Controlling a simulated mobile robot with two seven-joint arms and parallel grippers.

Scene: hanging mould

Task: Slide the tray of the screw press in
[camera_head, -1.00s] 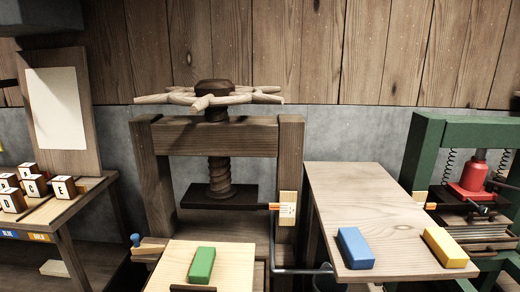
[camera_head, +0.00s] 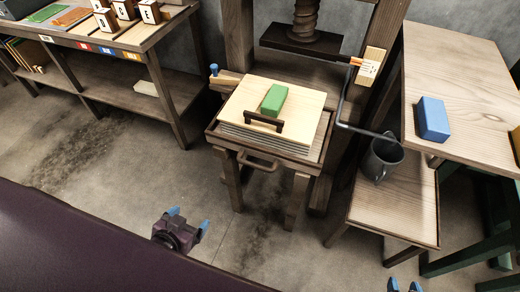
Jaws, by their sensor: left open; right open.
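The screw press stands at the top middle, with its dark platen (camera_head: 300,40) and wooden screw (camera_head: 305,14) above the bed. The tray (camera_head: 222,138) sticks out at the front of the press on wooden legs, with a brown handle (camera_head: 260,162) on its front edge. A stack of pale boards (camera_head: 250,98) with a dark grip (camera_head: 263,121) lies in it, and a green block (camera_head: 274,101) lies on top. My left gripper (camera_head: 189,217) is open and empty, in front of the tray and to its left. My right gripper (camera_head: 404,286) shows only its blue open fingertips at the bottom edge.
A side table (camera_head: 465,75) holds a blue block (camera_head: 432,119). A workbench with lettered cubes (camera_head: 126,9) is at upper left. The floor (camera_head: 130,155) left of the tray is clear.

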